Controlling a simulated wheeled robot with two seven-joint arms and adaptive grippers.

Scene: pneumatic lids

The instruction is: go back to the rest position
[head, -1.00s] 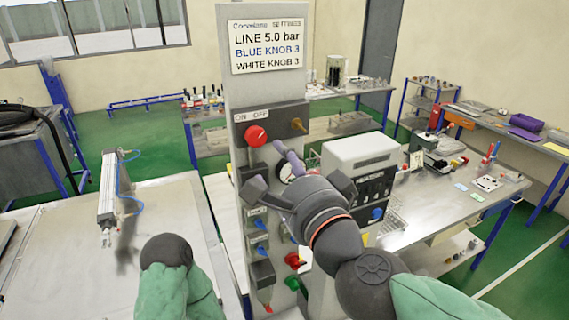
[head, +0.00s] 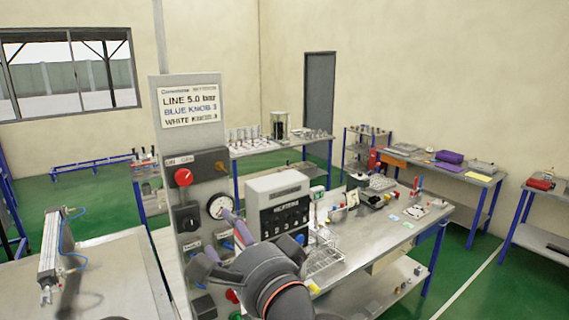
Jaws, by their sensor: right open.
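My right gripper (head: 222,247) is in front of the lower part of the grey control panel (head: 186,84), with its fingers spread and nothing seen between them. The panel carries a white settings sign (head: 190,105), a red rotary knob (head: 183,177), a dark knob box (head: 186,218) and a round gauge (head: 220,206). The gripper and wrist hide part of the lower panel, including some of the lower valves. I cannot tell whether the fingers touch the panel. My left gripper is out of view.
A pneumatic cylinder with blue hoses (head: 50,245) stands on the metal table (head: 120,262) at left. A grey control box (head: 278,193) and wire rack (head: 322,258) stand on the bench to the right. Green floor (head: 475,262) is clear at right.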

